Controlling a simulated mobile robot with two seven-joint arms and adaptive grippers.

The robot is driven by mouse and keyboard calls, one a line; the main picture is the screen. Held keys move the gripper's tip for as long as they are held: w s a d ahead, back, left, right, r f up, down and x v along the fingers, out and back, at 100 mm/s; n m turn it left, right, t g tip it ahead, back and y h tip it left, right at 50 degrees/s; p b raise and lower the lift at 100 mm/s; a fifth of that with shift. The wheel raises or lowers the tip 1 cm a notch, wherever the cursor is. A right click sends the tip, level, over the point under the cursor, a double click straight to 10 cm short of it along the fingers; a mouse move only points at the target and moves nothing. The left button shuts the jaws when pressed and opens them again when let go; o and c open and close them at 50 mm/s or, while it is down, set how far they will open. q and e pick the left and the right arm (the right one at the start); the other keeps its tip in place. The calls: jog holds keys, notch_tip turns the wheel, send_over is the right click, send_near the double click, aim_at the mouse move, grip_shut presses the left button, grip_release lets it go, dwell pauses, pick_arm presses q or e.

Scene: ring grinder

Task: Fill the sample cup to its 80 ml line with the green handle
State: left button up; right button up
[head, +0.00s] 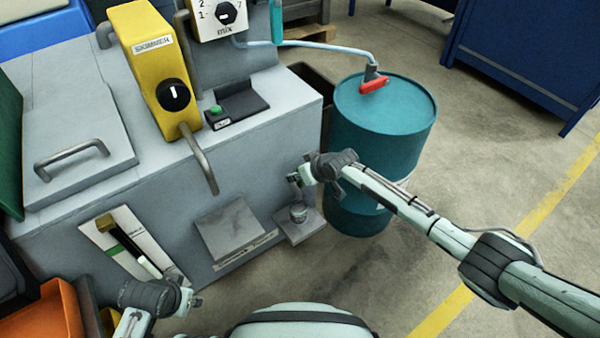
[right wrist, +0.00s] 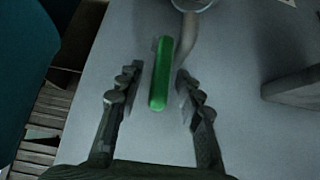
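The green handle (right wrist: 160,73) lies between the two fingers of my right gripper (right wrist: 157,80) in the right wrist view. The fingers are spread with a gap on each side of it. In the head view my right gripper (head: 300,178) is at the machine's front face and hides the handle. The sample cup (head: 299,213) stands upright on a small grey shelf (head: 304,231) just below that gripper. Its level and 80 ml line are too small to read. My left gripper (head: 190,303) is low at the left, away from the cup; its finger opening is unclear.
A teal drum (head: 382,135) with a red lever (head: 374,85) stands close to my right gripper. A grey block (head: 232,228) juts out left of the cup. A yellow skimmer (head: 155,65) sits on the machine. Floor at the right is open.

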jog(key=v, duration=1.2)
jog(key=shift+s, duration=0.1)
dwell(0.4)
jog(key=s+d+f+m+g+h, duration=0.1)
jog(key=s+d+f, duration=0.3)
jog(key=s+d, duration=0.4)
jog(key=s+d+f+m+g+h, duration=0.1)
jog(key=s+d+f+m+h, duration=0.1)
jog(key=s+d, duration=0.5)
jog(key=s+d+f+m+g+h, duration=0.1)
jog(key=s+d+f, duration=0.5)
jog(key=s, duration=0.7)
jog(key=d+m+h, duration=0.1)
jog(key=d+h, duration=0.1)
jog(key=shift+s+d+m, duration=0.2)
jog(key=shift+d+m, duration=0.1)
jog(key=shift+d, duration=0.1)
jog(key=shift+s, duration=0.1)
